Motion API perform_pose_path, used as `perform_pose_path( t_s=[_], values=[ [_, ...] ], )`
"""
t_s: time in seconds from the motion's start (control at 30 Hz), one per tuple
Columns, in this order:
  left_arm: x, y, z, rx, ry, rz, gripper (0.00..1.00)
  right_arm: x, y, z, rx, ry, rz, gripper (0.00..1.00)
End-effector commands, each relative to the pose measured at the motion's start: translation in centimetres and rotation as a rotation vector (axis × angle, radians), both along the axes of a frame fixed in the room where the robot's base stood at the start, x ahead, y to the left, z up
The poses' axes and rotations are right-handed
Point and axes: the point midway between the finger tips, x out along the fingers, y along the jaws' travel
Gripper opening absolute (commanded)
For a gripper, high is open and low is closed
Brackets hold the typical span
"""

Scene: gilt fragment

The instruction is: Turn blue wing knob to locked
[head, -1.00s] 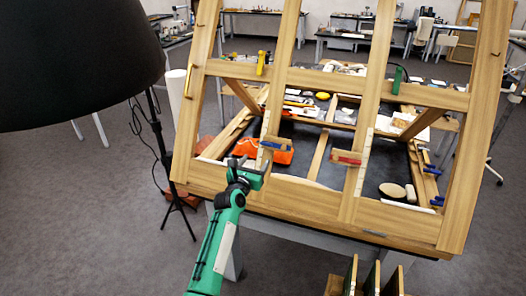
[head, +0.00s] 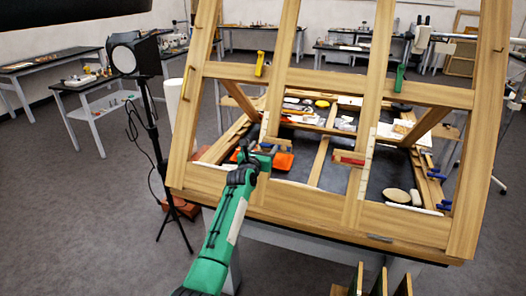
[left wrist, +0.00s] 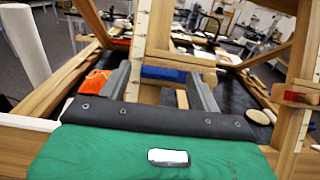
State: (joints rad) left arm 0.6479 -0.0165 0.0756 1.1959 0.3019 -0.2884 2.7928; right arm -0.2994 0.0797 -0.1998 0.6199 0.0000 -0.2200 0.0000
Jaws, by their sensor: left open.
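The blue wing knob (left wrist: 163,73) shows in the left wrist view as a flat bar lying roughly level, on a wooden block (left wrist: 180,59) on an upright of the wooden frame. My left gripper (left wrist: 160,82) is open, its two grey fingers pointing at the knob, one on each side of it in the picture. I cannot tell whether they touch it. In the head view my left gripper (head: 257,153) is in front of that upright and mostly hides the knob. My right gripper is not in view.
The wooden frame (head: 330,215) leans over a dark table. A red knob (head: 350,160) sits on another upright to the right. A yellow clamp (head: 260,64) and a green clamp (head: 399,78) are on the crossbar. A lamp stand (head: 153,120) is at left.

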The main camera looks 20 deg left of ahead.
Motion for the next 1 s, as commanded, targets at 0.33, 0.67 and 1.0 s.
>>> perform_pose_path(
  t_s=[0.33,0.67,1.0],
  values=[
    [0.0,0.0,0.0,0.000,0.000,0.000,0.20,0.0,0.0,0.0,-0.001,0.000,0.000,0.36],
    [0.0,0.2,-0.2,0.032,-0.002,-0.017,0.19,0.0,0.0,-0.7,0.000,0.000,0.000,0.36],
    [0.0,0.5,-0.5,0.217,-0.009,-0.133,0.19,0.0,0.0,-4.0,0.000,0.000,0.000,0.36]
  ],
)
